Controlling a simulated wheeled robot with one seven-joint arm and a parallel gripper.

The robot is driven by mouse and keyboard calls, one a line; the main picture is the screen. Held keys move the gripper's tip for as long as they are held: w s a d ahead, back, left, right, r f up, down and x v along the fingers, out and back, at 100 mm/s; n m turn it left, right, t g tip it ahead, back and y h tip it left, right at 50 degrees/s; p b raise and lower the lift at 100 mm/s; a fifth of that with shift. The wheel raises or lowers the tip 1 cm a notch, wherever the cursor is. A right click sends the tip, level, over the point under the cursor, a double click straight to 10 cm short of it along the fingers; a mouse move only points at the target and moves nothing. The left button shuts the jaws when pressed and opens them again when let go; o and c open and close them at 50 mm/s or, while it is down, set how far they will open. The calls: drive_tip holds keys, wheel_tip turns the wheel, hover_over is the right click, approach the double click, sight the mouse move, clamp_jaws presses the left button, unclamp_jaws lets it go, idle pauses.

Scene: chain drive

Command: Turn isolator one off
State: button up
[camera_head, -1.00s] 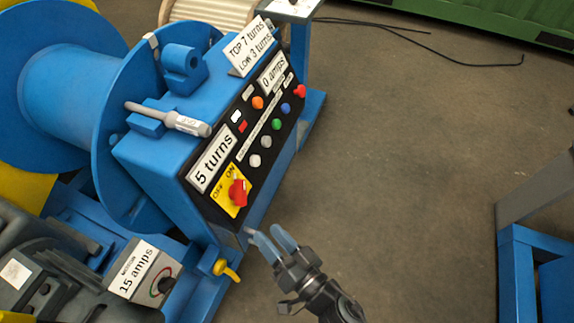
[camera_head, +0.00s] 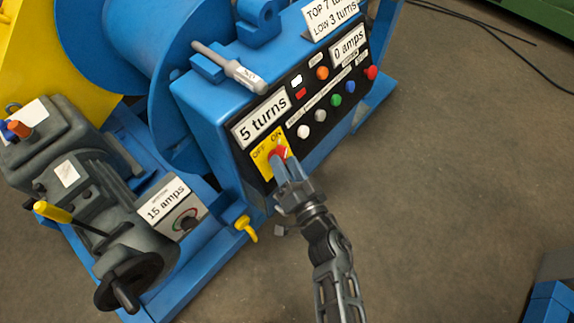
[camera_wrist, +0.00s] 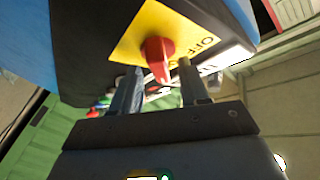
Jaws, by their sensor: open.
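The isolator is a red rotary knob (camera_head: 277,153) on a yellow plate (camera_head: 262,164) marked OFF and ON, at the lower left of the black control panel. My gripper (camera_head: 283,168) is at the knob in the head view and hides part of it. In the wrist view the red knob (camera_wrist: 157,58) stands out from the yellow plate (camera_wrist: 142,31), with the two fingers of my open gripper (camera_wrist: 158,84) spread on either side of it. I cannot tell whether the fingers touch it. The knob's exact pointing is partly hidden.
The panel has several coloured buttons (camera_head: 335,100) and signs reading 5 turns (camera_head: 262,119) and 0 amps (camera_head: 349,46). A grey tool (camera_head: 230,67) lies on top of the blue housing. A yellow handle (camera_head: 246,229) sticks out below.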

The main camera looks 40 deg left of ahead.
clamp_jaws()
idle(0.4)
drive_tip(key=shift+n, duration=0.3)
drive_tip(key=n+g+y, duration=0.1)
drive_tip(key=n, duration=0.1)
drive_tip(key=n+g+y+b, duration=0.1)
drive_tip(key=n, duration=0.1)
drive_tip(key=n+g+b, duration=0.1)
drive_tip(key=shift+w+d+f+n+y, duration=0.2)
drive_tip(key=shift+w+f+n+y, duration=0.1)
drive_tip(key=shift+n+y, duration=0.1)
drive_tip(key=n+g+b, duration=0.1)
drive_tip(key=n+g, duration=0.1)
drive_tip(key=n, duration=0.1)
drive_tip(key=n+g+y+b, duration=0.1)
drive_tip(key=n+g, duration=0.1)
drive_tip(key=n, duration=0.1)
drive_tip(key=shift+w+n+b, duration=0.2)
drive_tip(key=shift+n+b, duration=0.2)
drive_tip(key=shift+w+r+n+g+h+b, duration=0.1)
drive_tip(key=shift+n+g+h+b, duration=0.45)
drive_tip(key=shift+n+g, duration=1.05)
drive_tip(key=shift+w+r+n+g+h+b, duration=0.1)
drive_tip(key=shift+n+g+h+b, duration=0.45)
drive_tip(key=shift+n, duration=1.8)
drive_tip(key=shift+w+r+n+g+h+b, duration=0.15)
drive_tip(key=shift+n+g+b, duration=0.55)
drive_tip(key=shift+n+g, duration=1.1)
drive_tip(key=shift+s+a+f+n, duration=0.1)
drive_tip(key=shift+n, duration=0.35)
